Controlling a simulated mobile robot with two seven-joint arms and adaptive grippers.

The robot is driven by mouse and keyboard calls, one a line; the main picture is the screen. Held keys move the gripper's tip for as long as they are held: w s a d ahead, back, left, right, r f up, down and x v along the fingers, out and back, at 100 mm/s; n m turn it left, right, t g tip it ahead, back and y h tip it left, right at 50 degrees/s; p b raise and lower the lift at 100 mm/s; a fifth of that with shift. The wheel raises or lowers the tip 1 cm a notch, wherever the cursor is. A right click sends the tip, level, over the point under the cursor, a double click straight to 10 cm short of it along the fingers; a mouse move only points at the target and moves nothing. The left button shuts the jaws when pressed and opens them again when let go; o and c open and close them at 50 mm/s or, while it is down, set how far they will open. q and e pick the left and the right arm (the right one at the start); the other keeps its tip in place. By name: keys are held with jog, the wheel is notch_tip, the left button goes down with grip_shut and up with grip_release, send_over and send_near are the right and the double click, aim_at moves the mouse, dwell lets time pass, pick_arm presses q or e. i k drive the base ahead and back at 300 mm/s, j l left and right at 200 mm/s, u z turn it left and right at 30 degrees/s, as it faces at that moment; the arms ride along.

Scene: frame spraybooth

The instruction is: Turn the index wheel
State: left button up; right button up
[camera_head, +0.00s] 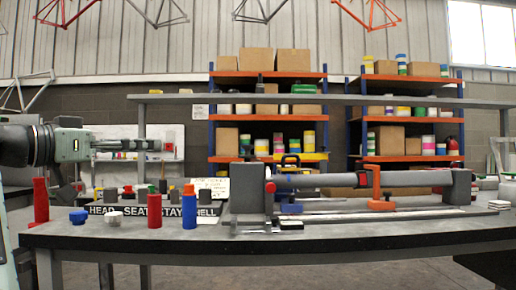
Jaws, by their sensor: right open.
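A long fixture stands on the bench, with a grey upright block (247,188) at its left end and a grey tube (330,180) running to the right from it. A red knob (270,187) sits on the block's right side. An orange clamp (375,182) grips around the tube. A dark end piece (462,187) holds the tube's right end. I cannot tell which part is the index wheel.
A rack labelled HEAD, SEAT, STAY, SHELL (130,211) holds several plugs. Near it stand red bottles (154,211) (41,201) and a blue bottle (189,210). The bench's front strip (150,235) is mostly clear. Orange shelves (268,117) stand behind.

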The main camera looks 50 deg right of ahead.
aim_at(247, 156)
jog(key=i+l, duration=0.1)
jog(key=l, duration=1.35)
